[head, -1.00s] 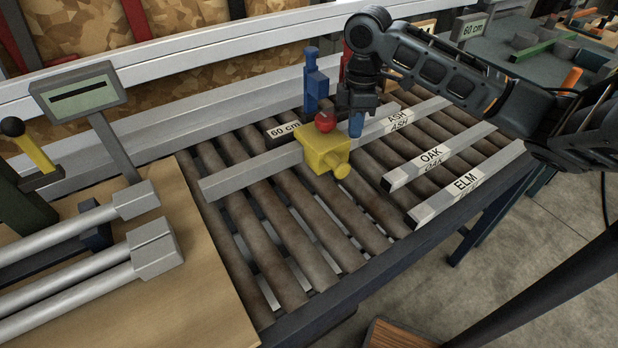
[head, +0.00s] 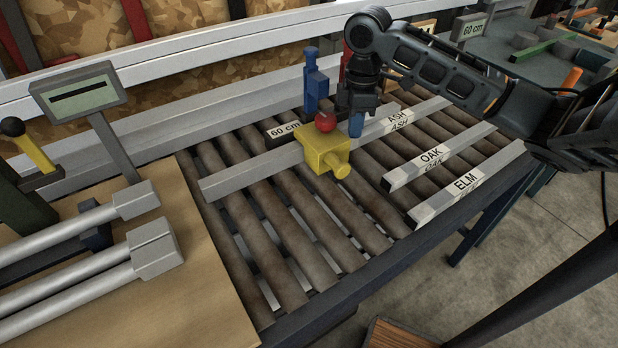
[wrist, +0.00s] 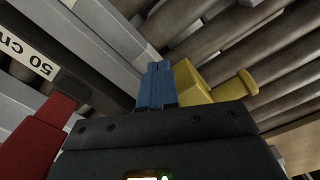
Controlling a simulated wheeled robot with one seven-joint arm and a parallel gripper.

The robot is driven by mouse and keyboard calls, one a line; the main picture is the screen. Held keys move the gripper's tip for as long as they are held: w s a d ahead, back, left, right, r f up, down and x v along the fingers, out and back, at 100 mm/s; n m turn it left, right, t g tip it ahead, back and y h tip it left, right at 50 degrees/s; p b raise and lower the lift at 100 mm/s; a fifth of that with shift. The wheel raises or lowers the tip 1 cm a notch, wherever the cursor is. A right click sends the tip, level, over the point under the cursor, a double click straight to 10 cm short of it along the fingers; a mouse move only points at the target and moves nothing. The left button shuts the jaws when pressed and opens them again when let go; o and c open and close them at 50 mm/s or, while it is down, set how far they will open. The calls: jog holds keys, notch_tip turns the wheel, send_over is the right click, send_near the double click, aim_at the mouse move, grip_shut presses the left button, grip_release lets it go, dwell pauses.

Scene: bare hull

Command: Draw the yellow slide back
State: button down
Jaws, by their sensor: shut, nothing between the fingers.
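The yellow slide (head: 322,152) is a block with a round knob toward the front and a red ball (head: 325,121) on top. It sits on the long grey bar marked ASH (head: 245,177), above the rollers. My gripper (head: 356,126) points down just right of the slide, its blue fingers shut together and empty. In the wrist view the fingers (wrist: 155,86) stand close beside the yellow slide (wrist: 222,88), whose knob points right. I cannot tell whether they touch it.
A blue stop (head: 315,88) stands behind the slide by a 60 cm label. A red stop stands behind my gripper and shows in the wrist view (wrist: 38,135). Bars marked OAK (head: 440,163) and ELM (head: 450,198) lie at right. The front rollers are clear.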

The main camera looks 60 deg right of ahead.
jog(key=shift+f+b, duration=0.4)
jog(key=shift+f, duration=0.25)
dwell(0.5)
jog(key=p, duration=0.4)
send_over(286, 182)
dwell(2.3)
dwell(0.5)
jog(key=shift+r+p, duration=0.15)
jog(key=shift+p, duration=0.15)
notch_tip(286, 182, up, 8)
jog(key=s+d+p, duration=0.1)
jog(key=p, duration=0.3)
jog(key=shift+d, duration=0.35)
dwell(0.5)
dwell(0.4)
